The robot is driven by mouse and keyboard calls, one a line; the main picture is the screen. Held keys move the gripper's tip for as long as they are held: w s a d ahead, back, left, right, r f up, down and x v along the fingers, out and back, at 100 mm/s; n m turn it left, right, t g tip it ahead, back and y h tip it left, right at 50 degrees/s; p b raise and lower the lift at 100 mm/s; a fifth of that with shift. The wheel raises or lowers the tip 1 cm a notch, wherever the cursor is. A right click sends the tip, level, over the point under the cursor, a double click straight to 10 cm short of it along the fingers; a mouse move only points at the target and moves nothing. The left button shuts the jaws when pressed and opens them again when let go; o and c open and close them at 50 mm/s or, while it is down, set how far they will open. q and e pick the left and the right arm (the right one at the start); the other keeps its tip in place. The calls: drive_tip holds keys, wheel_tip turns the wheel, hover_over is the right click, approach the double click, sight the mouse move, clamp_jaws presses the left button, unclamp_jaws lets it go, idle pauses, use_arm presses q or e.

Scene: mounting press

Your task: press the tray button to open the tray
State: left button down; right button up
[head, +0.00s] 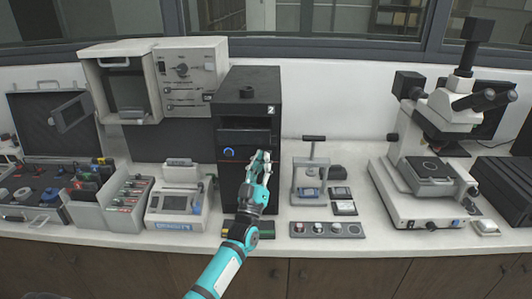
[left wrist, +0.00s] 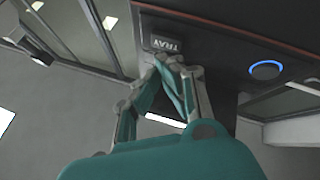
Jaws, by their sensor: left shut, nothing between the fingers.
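The black mounting press (head: 249,90), marked 2, stands at the middle of the bench. A round blue-ringed button (head: 228,152) is on its front, left of my gripper; it also shows in the left wrist view (left wrist: 265,70). A small plate labelled TRAY (left wrist: 169,44) shows upside down in the left wrist view. My left gripper (head: 262,157) is shut and empty in front of the press's right side. In the left wrist view its fingertips (left wrist: 170,62) are at the TRAY plate's edge; I cannot tell whether they touch it. My right gripper is in neither view.
A panel with several knobs (head: 327,230) and a small lever press (head: 310,175) are right of the press. A microscope (head: 430,150) stands further right. A device with a screen (head: 180,204) and open bins (head: 115,200) are to the left.

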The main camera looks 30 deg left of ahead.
use_arm(q)
drive_tip(key=s+d+p, duration=0.1)
drive_tip(key=s+p, duration=0.1)
drive_tip(key=s, duration=0.1)
drive_tip(key=s+d, duration=0.1)
drive_tip(key=shift+s+d+p, duration=0.2)
drive_tip(key=shift+d+p, duration=0.15)
drive_tip(key=shift+p, duration=0.05)
idle(0.9)
